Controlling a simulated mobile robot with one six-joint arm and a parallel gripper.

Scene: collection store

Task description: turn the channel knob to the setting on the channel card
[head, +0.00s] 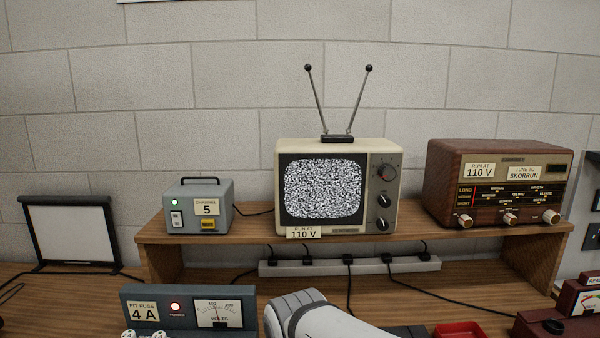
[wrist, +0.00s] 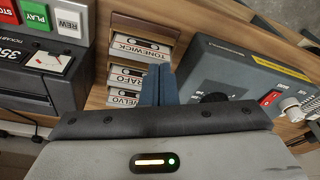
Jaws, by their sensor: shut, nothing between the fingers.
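The television (head: 326,190) stands on the wooden shelf, its screen showing static. The channel card (head: 207,208) reads "CHANNEL 5" and sits on the grey box (head: 188,218) left of the television. My gripper (wrist: 158,72) is shut and empty in the wrist view, over a cassette rack and away from the television. The head view shows my arm but not its fingers.
A wooden radio (head: 495,182) stands right of the television. A power strip (head: 350,266) with cables lies below the shelf. A fuse-and-meter unit (head: 188,308) is at front left. The wrist view shows labelled cassettes (wrist: 142,48), a button deck (wrist: 45,60) and a blue-grey unit (wrist: 225,75).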

